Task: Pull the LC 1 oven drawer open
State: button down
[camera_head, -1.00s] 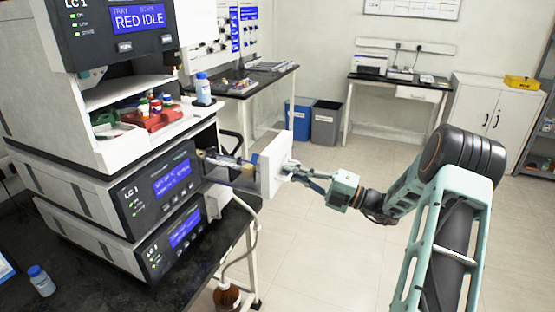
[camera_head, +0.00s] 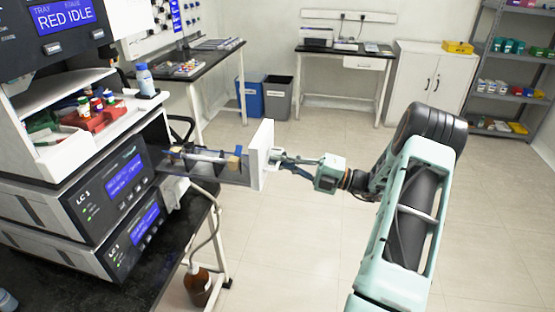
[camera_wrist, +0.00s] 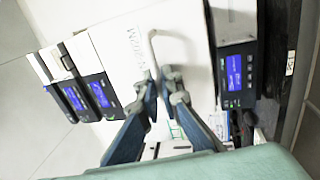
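The LC 1 oven drawer stands out from the right side of the LC 1 module (camera_head: 104,190). Its white front panel (camera_head: 261,150) is upright, and its grey tray (camera_head: 205,174) shows behind it, carrying a column-like tube with brass-coloured ends. My gripper (camera_head: 279,162) is at the outer face of the panel. In the wrist view, the panel (camera_wrist: 120,45) lies ahead with a pale bent handle (camera_wrist: 154,50). My two fingers (camera_wrist: 160,82) are close together at the handle's near end and appear shut on it; the exact contact is partly hidden.
A brown bottle (camera_head: 198,285) with tubing stands on the floor below the drawer. The black bench (camera_head: 165,262) carries the stacked modules. Blue (camera_head: 250,98) and grey (camera_head: 278,98) bins stand at the back. The floor on the right is clear.

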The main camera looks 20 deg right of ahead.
jog(key=c, duration=2.4)
grip_release()
jog(key=v, duration=1.2)
